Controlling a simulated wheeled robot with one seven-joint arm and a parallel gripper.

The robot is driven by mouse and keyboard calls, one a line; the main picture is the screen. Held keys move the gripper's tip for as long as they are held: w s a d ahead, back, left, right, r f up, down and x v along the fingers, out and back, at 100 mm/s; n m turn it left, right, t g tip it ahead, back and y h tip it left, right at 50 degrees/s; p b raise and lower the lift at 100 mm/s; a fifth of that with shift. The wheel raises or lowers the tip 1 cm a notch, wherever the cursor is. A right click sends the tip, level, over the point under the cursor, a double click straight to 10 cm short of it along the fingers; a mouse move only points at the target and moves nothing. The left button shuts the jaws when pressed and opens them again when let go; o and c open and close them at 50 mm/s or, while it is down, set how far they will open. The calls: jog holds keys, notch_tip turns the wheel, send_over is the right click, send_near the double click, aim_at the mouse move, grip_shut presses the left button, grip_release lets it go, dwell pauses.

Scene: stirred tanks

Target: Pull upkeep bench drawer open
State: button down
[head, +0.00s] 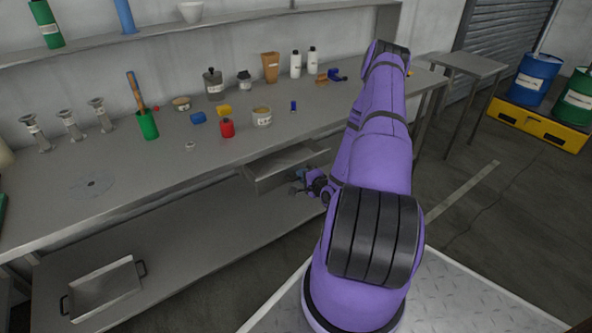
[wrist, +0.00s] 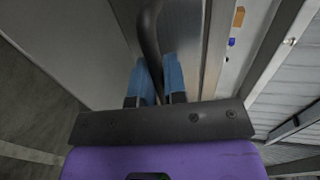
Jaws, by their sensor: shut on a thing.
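The upkeep bench drawer (head: 262,184) is a grey metal drawer under the right part of the bench top. It stands partly out from the bench, and part of its inside shows. My gripper (head: 301,187) is at the drawer's front, low beside its right part, and partly hidden by my arm. In the wrist view, the blue fingers of my gripper (wrist: 156,78) are closed around a dark curved bar handle (wrist: 149,30). The handle runs between the two fingers. The drawer's far right end is hidden behind my arm.
The bench top (head: 165,170) bears bottles, cups and small coloured parts. A tray with black handles (head: 105,290) lies on the lower shelf. A small side table (head: 468,64) and drums on a yellow pallet (head: 540,122) stand to the right. The floor between is clear.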

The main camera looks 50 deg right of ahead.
jog(key=f+v, duration=0.2)
jog(key=v, duration=0.7)
jog(key=shift+s, duration=0.2)
jog(key=c, duration=1.2)
grip_release()
